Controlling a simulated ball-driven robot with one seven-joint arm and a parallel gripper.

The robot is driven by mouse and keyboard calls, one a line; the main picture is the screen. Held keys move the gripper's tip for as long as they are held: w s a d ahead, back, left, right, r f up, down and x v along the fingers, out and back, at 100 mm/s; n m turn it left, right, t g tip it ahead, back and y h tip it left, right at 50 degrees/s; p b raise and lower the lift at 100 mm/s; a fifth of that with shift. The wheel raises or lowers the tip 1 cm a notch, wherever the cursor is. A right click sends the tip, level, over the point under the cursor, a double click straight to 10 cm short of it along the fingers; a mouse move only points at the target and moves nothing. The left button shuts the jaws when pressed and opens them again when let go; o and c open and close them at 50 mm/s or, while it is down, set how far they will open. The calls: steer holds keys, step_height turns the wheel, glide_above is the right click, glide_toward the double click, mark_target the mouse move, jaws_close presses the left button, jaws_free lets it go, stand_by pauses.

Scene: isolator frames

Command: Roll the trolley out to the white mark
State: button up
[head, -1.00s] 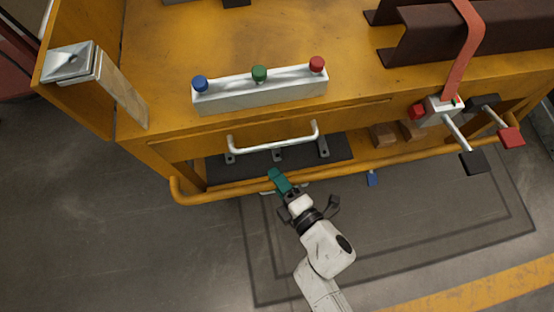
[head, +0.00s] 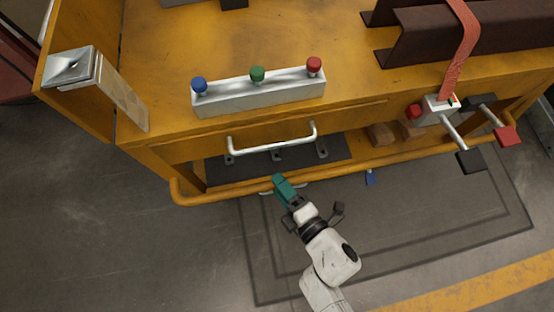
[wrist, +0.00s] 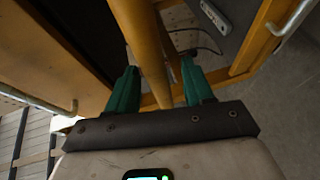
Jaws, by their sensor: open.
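The trolley (head: 230,45) is a large yellow metal cart across the upper part of the head view. A yellow tube rail (head: 215,190) runs along its near side, and it also shows in the wrist view (wrist: 148,50). My gripper (head: 280,184) has teal fingers and is at this rail, below a white handle. In the wrist view my gripper (wrist: 160,85) is open, with the rail running between its two fingers; I cannot tell whether either finger touches it. I cannot make out a white mark on the floor.
A grey block with blue, green and red knobs (head: 260,94) sits on the trolley top. Dark steel beams (head: 440,35) lie under an orange strap (head: 462,60). Pedals (head: 472,161) stick out at right. The grey floor has dark outlines and a yellow stripe (head: 460,293).

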steer(key=p+v, duration=0.2)
steer(key=v, duration=0.6)
steer(key=shift+s+d, duration=0.15)
steer(key=shift+s, duration=0.15)
steer(key=w+d+m+g+h, duration=0.1)
steer(key=w+d+m+h, duration=0.35)
steer(key=d+m, duration=0.2)
steer(key=w+d+m+h, duration=0.3)
steer(key=d+m+h, duration=0.25)
steer(key=d, duration=0.25)
steer(key=s+d+m+g+h, duration=0.1)
steer(key=s+d+m+g, duration=0.65)
steer(key=m, duration=0.35)
steer(key=s+r+m+g, duration=0.3)
steer(key=s+r, duration=0.1)
steer(key=s, duration=0.1)
step_height(320, 180, up, 30)
steer(key=p, duration=3.1)
steer(key=shift+f+n+y, duration=0.15)
steer(key=shift+n+y, duration=0.15)
steer(key=shift+y, duration=0.1)
